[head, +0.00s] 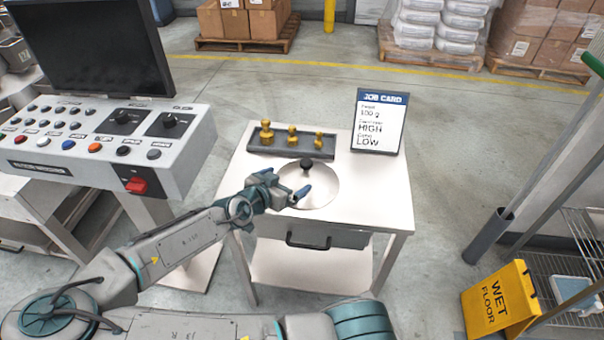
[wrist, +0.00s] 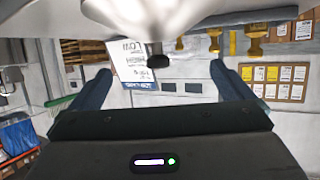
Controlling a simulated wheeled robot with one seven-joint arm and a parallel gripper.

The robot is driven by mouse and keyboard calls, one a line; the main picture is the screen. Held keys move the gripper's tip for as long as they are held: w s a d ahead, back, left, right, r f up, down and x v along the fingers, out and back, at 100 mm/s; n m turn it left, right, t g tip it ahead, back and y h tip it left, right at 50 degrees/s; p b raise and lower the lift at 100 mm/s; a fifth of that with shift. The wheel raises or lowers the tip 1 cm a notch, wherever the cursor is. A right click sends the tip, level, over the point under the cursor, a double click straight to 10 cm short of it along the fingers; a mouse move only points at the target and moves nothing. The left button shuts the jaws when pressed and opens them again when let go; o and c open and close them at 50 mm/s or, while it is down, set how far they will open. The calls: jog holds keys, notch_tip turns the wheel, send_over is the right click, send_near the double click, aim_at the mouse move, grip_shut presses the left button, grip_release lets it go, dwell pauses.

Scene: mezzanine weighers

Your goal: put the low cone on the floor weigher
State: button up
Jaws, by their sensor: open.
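My gripper (head: 287,186) is open and empty over the white table (head: 362,205), at the near left side of a shiny round metal lid (head: 323,187). The lid has a black knob (head: 307,163) on top and rests on the table. In the wrist view, the knob (wrist: 158,60) shows between and beyond the open fingers, apart from them. What is under the lid is hidden. I cannot make out a cone or a floor weigher in either view. A job card (head: 379,121) stands at the table's back right; its readable words include HIGH and LOW.
A dark tray (head: 262,148) with brass weights (head: 292,137) lies at the table's back. A control console (head: 95,145) with a screen stands left. A yellow wet floor sign (head: 497,301) and wire shelving (head: 585,235) are right. Floor behind the table is clear up to the pallets.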

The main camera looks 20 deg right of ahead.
aim_at(305, 172)
jog(key=x, duration=0.7)
jog(key=shift+d+f, duration=0.15)
jog(key=shift+d, duration=0.1)
jog(key=shift+p+x, duration=1.1)
jog(key=shift+x, duration=1.5)
jog(key=shift+s+f, duration=0.1)
jog(key=shift+c, duration=0.3)
